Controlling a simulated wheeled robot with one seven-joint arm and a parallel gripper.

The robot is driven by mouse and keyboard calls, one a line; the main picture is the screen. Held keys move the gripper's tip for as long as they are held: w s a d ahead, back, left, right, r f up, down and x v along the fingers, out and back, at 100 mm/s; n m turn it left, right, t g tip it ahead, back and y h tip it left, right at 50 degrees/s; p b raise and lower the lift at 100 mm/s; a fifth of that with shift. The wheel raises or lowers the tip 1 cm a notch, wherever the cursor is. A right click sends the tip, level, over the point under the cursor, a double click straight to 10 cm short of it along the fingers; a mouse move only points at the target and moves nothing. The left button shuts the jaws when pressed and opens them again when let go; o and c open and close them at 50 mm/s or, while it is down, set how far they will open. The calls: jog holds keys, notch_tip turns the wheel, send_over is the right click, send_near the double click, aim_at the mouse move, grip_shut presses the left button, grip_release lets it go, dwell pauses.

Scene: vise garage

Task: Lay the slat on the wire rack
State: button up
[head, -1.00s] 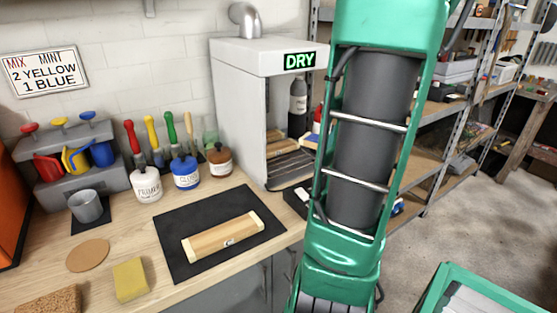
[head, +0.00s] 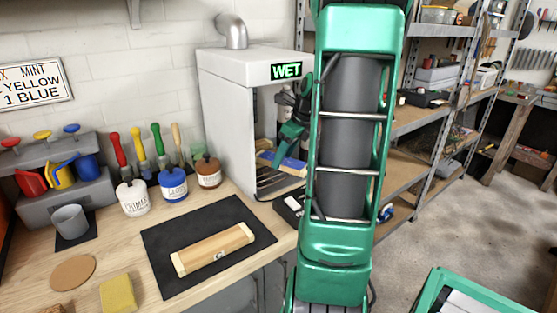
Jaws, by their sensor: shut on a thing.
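My gripper (head: 290,143) is at the open front of the white drying cabinet (head: 224,110). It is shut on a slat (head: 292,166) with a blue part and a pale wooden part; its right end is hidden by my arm. The wire rack (head: 272,184) is inside the cabinet, low down, below the slat. I cannot tell whether the slat touches it. Another wooden piece (head: 212,250) with cream ends lies on the black mat.
A lit WET sign (head: 286,71) is on the cabinet. Paint jars (head: 172,184) and upright brushes (head: 157,145) stand left of it. A grey cup (head: 70,221) and a yellow sponge (head: 117,294) are on the bench. A small black box (head: 289,206) sits before the cabinet.

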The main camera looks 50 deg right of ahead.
jog(key=shift+w+f, duration=0.5)
jog(key=shift+f, duration=0.05)
jog(key=o, duration=1.2)
jog(key=shift+f, duration=0.1)
jog(key=shift+o, duration=0.2)
